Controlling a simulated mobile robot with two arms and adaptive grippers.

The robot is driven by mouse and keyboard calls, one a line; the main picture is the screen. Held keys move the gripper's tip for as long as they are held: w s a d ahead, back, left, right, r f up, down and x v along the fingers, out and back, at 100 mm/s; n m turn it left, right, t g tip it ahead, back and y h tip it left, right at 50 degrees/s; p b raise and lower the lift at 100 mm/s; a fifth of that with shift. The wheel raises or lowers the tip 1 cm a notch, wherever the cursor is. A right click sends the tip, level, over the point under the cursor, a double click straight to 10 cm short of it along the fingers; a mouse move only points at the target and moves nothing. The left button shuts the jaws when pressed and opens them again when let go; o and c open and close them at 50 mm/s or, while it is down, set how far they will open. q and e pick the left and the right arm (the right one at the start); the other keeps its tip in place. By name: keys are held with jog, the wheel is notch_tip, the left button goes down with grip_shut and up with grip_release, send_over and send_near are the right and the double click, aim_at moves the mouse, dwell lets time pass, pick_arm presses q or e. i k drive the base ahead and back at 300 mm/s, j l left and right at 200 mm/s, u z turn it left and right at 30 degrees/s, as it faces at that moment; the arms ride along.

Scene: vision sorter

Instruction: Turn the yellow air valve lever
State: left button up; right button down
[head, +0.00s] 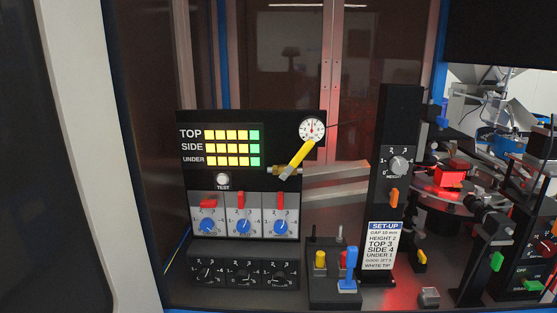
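The yellow air valve lever (300,153) shows in the head view, at the right side of the black control panel (291,128). It is tilted, running from a brass fitting (286,171) at its lower left up to the right. Its upper end is just below a round white pressure gauge (312,129). Nothing touches the lever. Neither of my grippers shows in the head view.
Below the lever are blue knobs (243,227) with red levers, and black dials (244,271). A blue lever (348,269) and a yellow button (320,260) stand at the front. A black post (394,150) with a height dial stands to the right.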

aim_at(309, 144)
jog(key=k+j, duration=0.1)
jog(key=j, duration=0.35)
jog(key=k+j, duration=0.1)
jog(key=j, duration=0.3)
jog(key=k+j, duration=0.1)
jog(key=j, duration=0.35)
